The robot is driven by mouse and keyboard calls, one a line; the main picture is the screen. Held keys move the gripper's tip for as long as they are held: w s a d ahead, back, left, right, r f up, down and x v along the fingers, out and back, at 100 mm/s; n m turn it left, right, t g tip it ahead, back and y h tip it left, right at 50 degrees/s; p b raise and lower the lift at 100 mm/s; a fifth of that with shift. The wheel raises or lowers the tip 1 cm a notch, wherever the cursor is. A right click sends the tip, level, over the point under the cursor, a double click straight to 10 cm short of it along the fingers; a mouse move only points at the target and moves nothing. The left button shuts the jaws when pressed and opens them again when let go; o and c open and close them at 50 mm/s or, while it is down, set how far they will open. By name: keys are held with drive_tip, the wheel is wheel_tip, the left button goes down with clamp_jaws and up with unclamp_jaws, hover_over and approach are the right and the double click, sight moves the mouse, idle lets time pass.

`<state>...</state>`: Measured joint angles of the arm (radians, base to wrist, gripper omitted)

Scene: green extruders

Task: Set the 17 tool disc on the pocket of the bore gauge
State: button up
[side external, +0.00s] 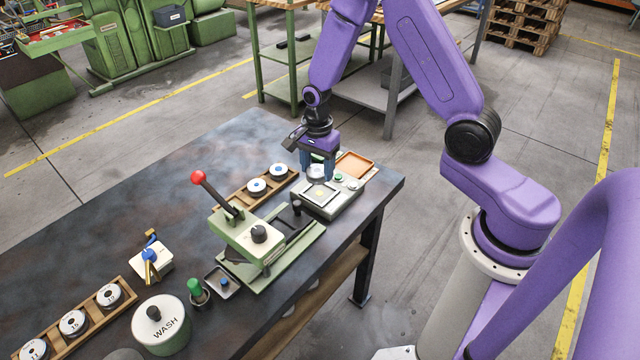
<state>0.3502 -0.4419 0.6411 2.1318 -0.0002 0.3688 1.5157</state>
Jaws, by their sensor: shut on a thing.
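My gripper (318,176) points down, its blue fingers shut on a small white disc (317,171). Its number cannot be read from here. The gripper is over the back left part of a pale grey-green instrument (323,204), which looks like the bore gauge. It has a yellowish square on top and a green button. The fingers hide the pocket, and I cannot tell whether the disc touches the instrument. Two white discs with blue centres, one nearer (257,187) and one farther (279,170), sit in a wooden rack left of the gripper.
A green press (252,235) with a red-knobbed lever stands in front of the instrument. An orange tray (355,164) lies behind right. Nearer are a wash pot (161,325), a green-topped bottle (196,290) and another disc rack (90,312). The table's back left is clear.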

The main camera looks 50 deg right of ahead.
drive_tip(key=shift+m, duration=0.3)
drive_tip(key=shift+w+d+f, duration=0.3)
drive_tip(key=shift+d+f, duration=0.25)
drive_tip(key=shift+f, duration=0.85)
drive_tip(key=shift+w+d+f, duration=0.35)
drive_tip(key=shift+d+f, duration=0.15)
drive_tip(key=shift+f, duration=0.9)
drive_tip(key=shift+w+d+f, duration=0.3)
drive_tip(key=shift+d+f, duration=0.25)
drive_tip(key=shift+f, duration=0.85)
drive_tip(key=o, duration=1.5)
drive_tip(key=shift+c, duration=0.2)
